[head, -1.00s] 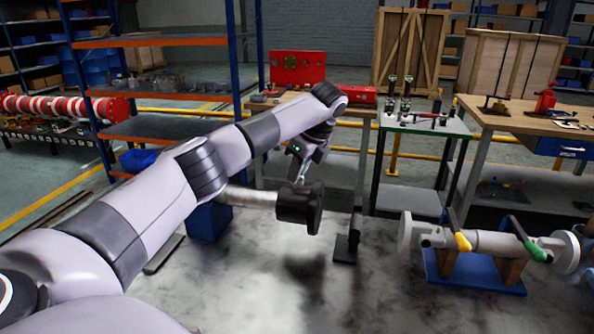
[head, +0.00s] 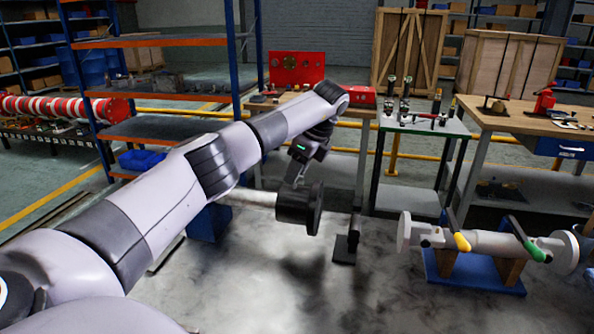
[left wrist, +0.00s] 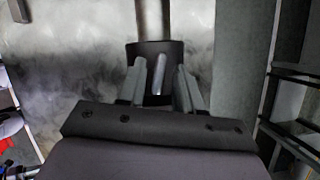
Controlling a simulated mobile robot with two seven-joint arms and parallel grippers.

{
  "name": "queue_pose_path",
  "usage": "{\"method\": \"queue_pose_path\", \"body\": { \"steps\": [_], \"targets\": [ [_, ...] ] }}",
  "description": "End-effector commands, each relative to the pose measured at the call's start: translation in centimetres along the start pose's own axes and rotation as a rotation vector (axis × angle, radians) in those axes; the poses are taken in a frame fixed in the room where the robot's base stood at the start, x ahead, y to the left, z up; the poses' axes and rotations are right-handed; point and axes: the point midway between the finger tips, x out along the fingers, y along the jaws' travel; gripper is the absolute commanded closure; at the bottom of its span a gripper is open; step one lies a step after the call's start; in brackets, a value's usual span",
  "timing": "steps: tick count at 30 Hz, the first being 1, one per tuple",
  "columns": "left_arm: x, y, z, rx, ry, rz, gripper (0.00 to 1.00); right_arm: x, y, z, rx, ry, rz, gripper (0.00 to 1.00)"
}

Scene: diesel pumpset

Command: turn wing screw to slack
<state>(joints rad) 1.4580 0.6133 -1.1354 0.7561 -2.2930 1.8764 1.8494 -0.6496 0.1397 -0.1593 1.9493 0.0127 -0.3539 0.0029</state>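A pipe with a dark cylindrical end (head: 299,208) lies above the pale worktop in the head view. The dark cylinder (left wrist: 172,52) also shows in the left wrist view, with the pipe running up from it. My left gripper (head: 296,182) is just above the cylinder, pointing down at it. In the left wrist view its two fingers (left wrist: 163,72) are apart over the cylinder. A narrow silvery piece (left wrist: 158,74) shows between them, closer to the left finger; I cannot tell if it is the wing screw or if a finger touches it. My right gripper is not in view.
A dark upright stand (head: 346,244) is right of the cylinder. A grey flanged pipe (head: 490,243) with yellow and green handles rests on a blue stand at the right. The worktop (head: 300,295) in front is clear.

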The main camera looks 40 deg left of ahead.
Motion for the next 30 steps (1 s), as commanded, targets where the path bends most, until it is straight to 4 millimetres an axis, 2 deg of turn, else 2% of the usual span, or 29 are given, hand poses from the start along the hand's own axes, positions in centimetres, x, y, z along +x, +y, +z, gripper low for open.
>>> {"method": "queue_pose_path", "body": {
  "steps": [11, 21, 25, 30],
  "targets": [
    [-0.5, 0.0, -0.1, 0.002, 0.001, 0.0, 0.64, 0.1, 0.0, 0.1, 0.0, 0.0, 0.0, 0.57],
    [-5.6, 0.0, -0.1, 0.001, 0.002, -0.001, 0.64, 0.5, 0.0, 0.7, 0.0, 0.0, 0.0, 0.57],
    [-6.8, 0.0, -0.1, 0.001, 0.001, 0.0, 0.64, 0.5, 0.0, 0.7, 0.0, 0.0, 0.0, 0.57],
    [-7.2, 0.0, 0.0, 0.001, 0.0, 0.001, 0.64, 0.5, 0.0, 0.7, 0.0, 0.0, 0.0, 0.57]
  ]
}}
